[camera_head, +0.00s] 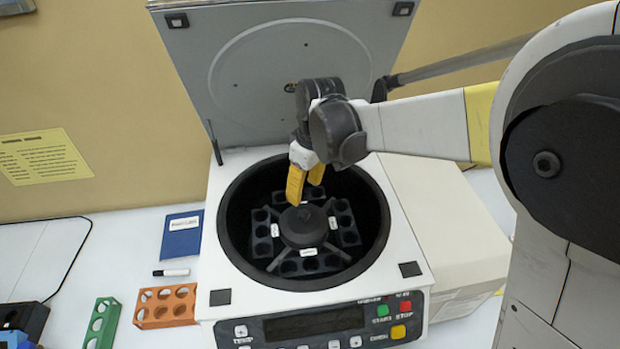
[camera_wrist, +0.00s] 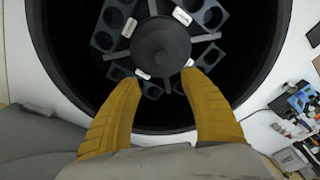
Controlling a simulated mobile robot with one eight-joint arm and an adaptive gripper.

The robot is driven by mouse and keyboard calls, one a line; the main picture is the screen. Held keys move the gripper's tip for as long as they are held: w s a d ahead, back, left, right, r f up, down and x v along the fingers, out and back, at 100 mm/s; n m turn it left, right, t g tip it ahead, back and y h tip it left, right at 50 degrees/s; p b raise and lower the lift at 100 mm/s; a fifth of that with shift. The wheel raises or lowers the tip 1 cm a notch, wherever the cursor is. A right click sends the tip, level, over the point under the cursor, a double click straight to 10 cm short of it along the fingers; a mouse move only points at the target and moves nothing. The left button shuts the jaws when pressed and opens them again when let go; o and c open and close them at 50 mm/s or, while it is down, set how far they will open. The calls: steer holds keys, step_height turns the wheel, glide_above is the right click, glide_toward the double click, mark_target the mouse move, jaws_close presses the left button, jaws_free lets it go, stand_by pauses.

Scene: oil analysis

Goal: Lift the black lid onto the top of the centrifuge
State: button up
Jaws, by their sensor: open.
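The white centrifuge (camera_head: 225,290) stands open, with its grey hinged cover (camera_head: 200,75) raised at the back. In its dark bowl, a rotor with black tube racks (camera_head: 262,235) surrounds a round black hub with a small raised knob (camera_head: 303,228). I cannot tell whether this round black piece is the black lid; no separate black lid shows. My gripper (camera_head: 305,192) hangs over the bowl, its yellow fingers pointing down just behind and above the hub. In the wrist view, my gripper (camera_wrist: 159,82) is open and empty, with the round black piece (camera_wrist: 160,46) just beyond the fingertips.
A blue booklet (camera_head: 182,235), a marker (camera_head: 171,272), an orange rack (camera_head: 166,307) and a green rack (camera_head: 102,324) lie left of the centrifuge. A white box (camera_head: 450,225) stands at its right. The raised cover stands close behind my wrist.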

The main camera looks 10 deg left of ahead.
mark_target(304, 213)
steer(key=shift+s+a+f, duration=0.2)
steer(key=shift+s+f, duration=0.75)
steer(key=shift+f, duration=0.2)
steer(key=shift+w+a+f, duration=0.1)
steer(key=shift+w+f, duration=0.15)
steer(key=shift+f, duration=0.35)
steer(key=shift+w+a+f, duration=0.1)
steer(key=shift+w+f, duration=0.15)
steer(key=shift+f, duration=0.35)
steer(key=f, duration=0.5)
steer(key=shift+w+d+f, duration=0.2)
steer(key=shift+w, duration=0.05)
steer(key=shift+s, duration=0.2)
steer(key=shift+w, duration=0.1)
jaws_close()
